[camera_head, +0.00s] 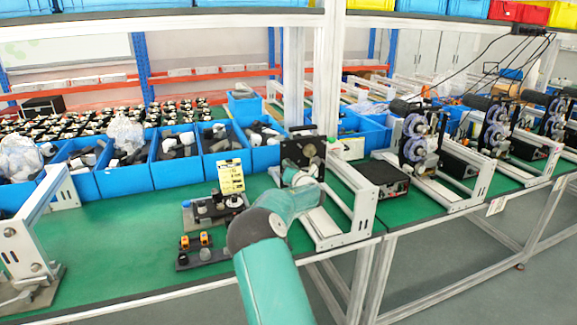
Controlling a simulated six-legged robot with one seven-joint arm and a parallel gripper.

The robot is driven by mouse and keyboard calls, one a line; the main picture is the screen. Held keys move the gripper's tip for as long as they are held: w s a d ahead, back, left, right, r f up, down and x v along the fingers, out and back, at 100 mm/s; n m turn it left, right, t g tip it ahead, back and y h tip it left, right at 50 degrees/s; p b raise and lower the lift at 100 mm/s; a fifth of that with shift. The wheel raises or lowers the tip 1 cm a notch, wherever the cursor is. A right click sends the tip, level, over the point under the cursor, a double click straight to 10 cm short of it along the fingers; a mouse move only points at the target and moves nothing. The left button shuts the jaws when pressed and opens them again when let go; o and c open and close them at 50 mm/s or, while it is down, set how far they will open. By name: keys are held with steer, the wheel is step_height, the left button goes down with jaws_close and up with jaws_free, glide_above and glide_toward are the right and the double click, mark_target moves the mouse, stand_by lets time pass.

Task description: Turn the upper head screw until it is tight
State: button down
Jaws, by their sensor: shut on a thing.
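The coder head (293,153), a dark plate with a round brownish disc, stands at the rear end of a pale metal frame (362,212) on the green bench. My teal arm reaches up from the bottom of the view to the head. My gripper (298,177) is small at the arm's end, against the front of the head, just below the disc. It is shut on a small part there, seemingly the upper head screw. The screw itself is hidden by the gripper and wrist, so its seating cannot be seen.
Blue bins (177,146) of dark and white parts line the back of the bench. A black control box (383,179) is right of the frame.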

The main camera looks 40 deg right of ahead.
steer(key=c, duration=1.4)
jaws_free()
steer(key=shift+c, duration=0.2)
steer(key=n, duration=0.9)
steer(key=shift+n, duration=0.4)
